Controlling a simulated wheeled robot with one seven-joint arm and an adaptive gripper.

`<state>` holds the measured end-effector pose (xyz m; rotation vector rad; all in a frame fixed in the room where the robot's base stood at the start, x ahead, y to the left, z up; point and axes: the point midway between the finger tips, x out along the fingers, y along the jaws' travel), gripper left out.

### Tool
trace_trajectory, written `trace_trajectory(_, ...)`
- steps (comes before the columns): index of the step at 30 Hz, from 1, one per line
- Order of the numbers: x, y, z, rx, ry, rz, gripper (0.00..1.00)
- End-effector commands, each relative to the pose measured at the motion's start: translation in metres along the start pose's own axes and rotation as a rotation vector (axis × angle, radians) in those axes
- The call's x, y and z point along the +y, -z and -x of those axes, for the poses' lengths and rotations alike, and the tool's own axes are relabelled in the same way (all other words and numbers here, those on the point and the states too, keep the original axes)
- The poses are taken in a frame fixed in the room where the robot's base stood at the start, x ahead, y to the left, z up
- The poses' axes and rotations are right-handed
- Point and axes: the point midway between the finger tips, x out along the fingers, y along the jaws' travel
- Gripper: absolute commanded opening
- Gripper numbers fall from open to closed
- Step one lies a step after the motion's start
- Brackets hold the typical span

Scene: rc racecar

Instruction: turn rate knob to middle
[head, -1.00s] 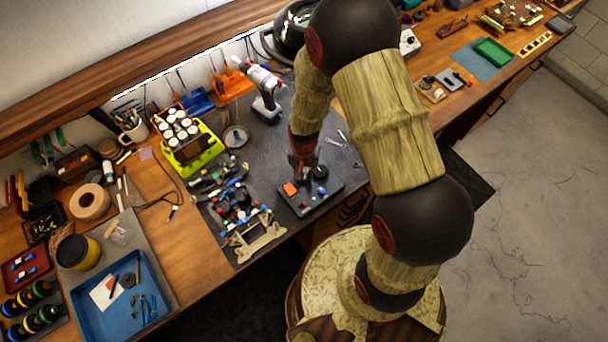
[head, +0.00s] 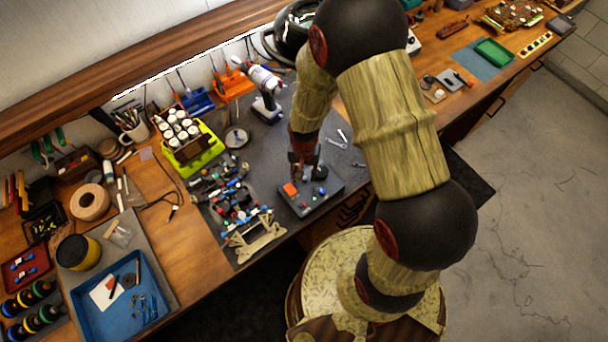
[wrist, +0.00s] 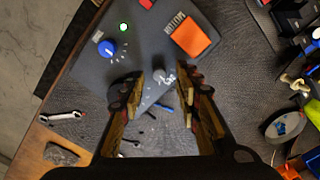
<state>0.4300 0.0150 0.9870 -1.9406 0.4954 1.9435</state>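A grey control box (head: 312,200) lies on the dark mat in the head view. In the wrist view the box (wrist: 95,68) carries a blue knob (wrist: 107,49), a green light (wrist: 124,27), an orange panel (wrist: 190,35) and a small grey knob (wrist: 158,75). A dark round part (wrist: 118,92) is partly behind the left finger. I cannot read which control is the rate knob. My gripper (wrist: 161,92) is open, its fingers on either side of the small grey knob in the picture; contact is unclear. In the head view my gripper (head: 306,174) is above the box's far edge.
Wrenches (head: 338,142) lie on the mat beyond the box. A crowded cluster of small parts (head: 230,200) is left of it. A drill (head: 266,92) and a green-yellow bottle rack (head: 200,158) stand farther back. The bench edge is close in front of the box.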

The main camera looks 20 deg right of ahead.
Motion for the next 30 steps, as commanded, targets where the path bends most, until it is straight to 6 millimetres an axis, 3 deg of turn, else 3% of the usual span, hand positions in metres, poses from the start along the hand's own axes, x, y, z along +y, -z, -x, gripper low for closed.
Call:
trace_trajectory(9, -0.001, 0.001, 0.065, 0.005, 0.003, 0.0, 0.33)
trace_trajectory(15, -0.001, 0.001, 0.095, 0.003, 0.002, 0.0, 0.33)
trace_trajectory(21, 0.0, 0.0, 0.106, 0.001, 0.0, 0.0, 0.33)
trace_trajectory(30, 0.0, 0.0, 0.107, 0.001, 0.0, 0.0, 0.33)
